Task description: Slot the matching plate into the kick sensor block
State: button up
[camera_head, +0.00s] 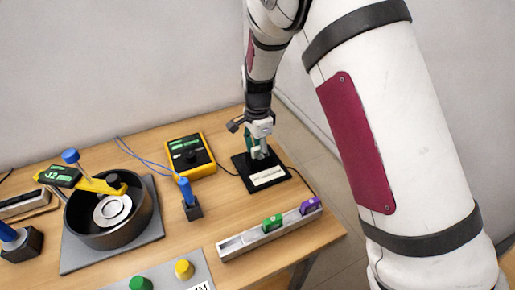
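My gripper (257,152) points down over a black base (240,172) with a white label at the table's back right. A dark green shape shows at the fingers; I cannot tell whether it is a held plate or part of the base. Whether the fingers are open or shut is too small to see. A grey rail (251,240) lies at the front right. It carries a green plate (272,223) near its middle and a purple plate (310,205) at its right end. Its left part looks empty. I cannot tell for sure which thing is the kick sensor block.
A yellow meter (190,156) stands left of the black base, with cables around it. A blue-handled tool (187,192) stands upright in a dark holder. A black round pan (111,221) with a yellow gauge fills the left. A grey panel (165,275) has green and yellow knobs.

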aim_at(258, 147)
jog(key=shift+s+d+f, duration=0.1)
jog(key=shift+s+f, duration=0.1)
jog(key=shift+s, duration=0.1)
notch_tip(258, 147, up, 14)
jog(key=shift+w+f, duration=0.15)
jog(key=s+d+r+n+t+y, duration=0.1)
jog(key=s+d+r+n+t, duration=0.1)
jog(key=s+d+r+n, duration=0.65)
jog(key=s+d+r+n+t, duration=0.1)
jog(key=s+d, duration=0.3)
jog(key=s, duration=0.6)
jog(key=s+d+r+n+t+h, duration=0.1)
jog(key=s+d+r+n, duration=0.2)
jog(key=s, duration=0.8)
jog(key=shift+d+n+t, duration=0.3)
jog(key=shift+d+n, duration=0.05)
jog(key=shift+n, duration=0.1)
jog(key=shift+a, duration=0.15)
dwell(0.6)
